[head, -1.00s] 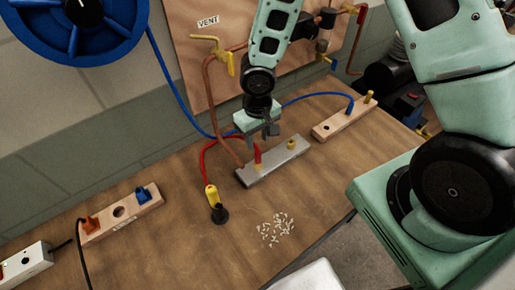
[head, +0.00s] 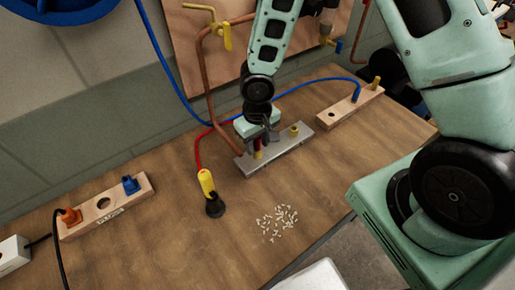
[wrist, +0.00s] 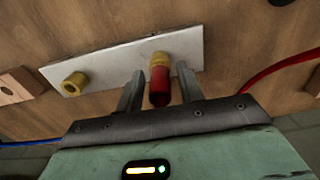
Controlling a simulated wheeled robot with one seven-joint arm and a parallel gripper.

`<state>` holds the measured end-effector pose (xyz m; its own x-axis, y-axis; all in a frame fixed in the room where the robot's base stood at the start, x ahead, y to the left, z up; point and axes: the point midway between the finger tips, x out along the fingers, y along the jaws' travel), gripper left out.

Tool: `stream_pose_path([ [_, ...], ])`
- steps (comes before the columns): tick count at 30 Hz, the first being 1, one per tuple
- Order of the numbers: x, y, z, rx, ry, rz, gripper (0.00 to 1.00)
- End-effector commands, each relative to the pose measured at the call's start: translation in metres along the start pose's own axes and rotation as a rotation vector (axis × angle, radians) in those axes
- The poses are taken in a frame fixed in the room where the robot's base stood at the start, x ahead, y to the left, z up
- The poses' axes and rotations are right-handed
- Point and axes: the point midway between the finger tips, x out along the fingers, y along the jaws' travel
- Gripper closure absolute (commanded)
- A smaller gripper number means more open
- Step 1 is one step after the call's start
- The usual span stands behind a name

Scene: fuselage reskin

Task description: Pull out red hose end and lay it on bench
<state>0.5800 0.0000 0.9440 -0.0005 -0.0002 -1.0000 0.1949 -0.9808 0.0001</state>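The red hose end (wrist: 159,86) stands at a brass fitting on the metal block (wrist: 105,65) in the wrist view. The block (head: 285,154) lies on the bench (head: 175,215) in the head view, with a second brass fitting at its right. My gripper (wrist: 158,92) is open, one finger on each side of the red end, with narrow gaps visible. In the head view my gripper (head: 264,138) is low over the block and mostly hides the red end. The red hose (head: 198,150) runs left to a yellow handle with a black cup (head: 214,207).
White bits (head: 277,222) lie in front of the block. A wooden block (head: 348,112) with a blue hose end and peg stands right. Another wooden block (head: 105,207) with orange and blue plugs is left. A copper pipe (head: 207,75) rises behind.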

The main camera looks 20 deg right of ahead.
Motion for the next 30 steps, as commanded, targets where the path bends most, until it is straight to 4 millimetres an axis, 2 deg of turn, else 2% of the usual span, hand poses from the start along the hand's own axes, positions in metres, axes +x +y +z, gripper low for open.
stream_pose_path([
  [5, -0.001, 0.0, 0.0, 0.0, 0.001, 0.0, 0.63],
  [8, -0.001, 0.0, 0.0, 0.0, 0.001, 0.0, 0.88],
  [9, -0.001, 0.0, 0.0, 0.0, 0.001, 0.0, 0.99],
  [30, -0.013, 0.0, 0.0, -0.001, 0.001, 0.0, 1.0],
])
